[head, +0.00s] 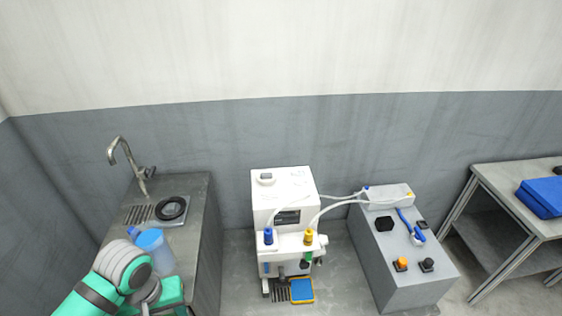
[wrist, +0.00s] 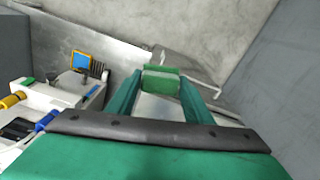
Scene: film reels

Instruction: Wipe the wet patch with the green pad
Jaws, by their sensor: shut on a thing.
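My gripper (wrist: 160,88) is shut on the green pad (wrist: 161,80), which sits between the two green fingertips in the wrist view. In the head view my arm reaches in at the lower left, over the front of the sink counter (head: 205,235). The green hand shows at the bottom edge there, and the fingertips and pad cannot be made out. I cannot pick out the wet patch in either view. A pale grey surface shows between the fingers in the wrist view, and I cannot tell whether the pad touches anything.
A blue-lidded jug (head: 155,250) stands on the counter beside my arm. A black ring (head: 172,208) lies by the sink, with a tap (head: 125,150) behind. A white machine (head: 285,205) with hoses stands right of the counter. A grey cabinet (head: 405,265) is farther right.

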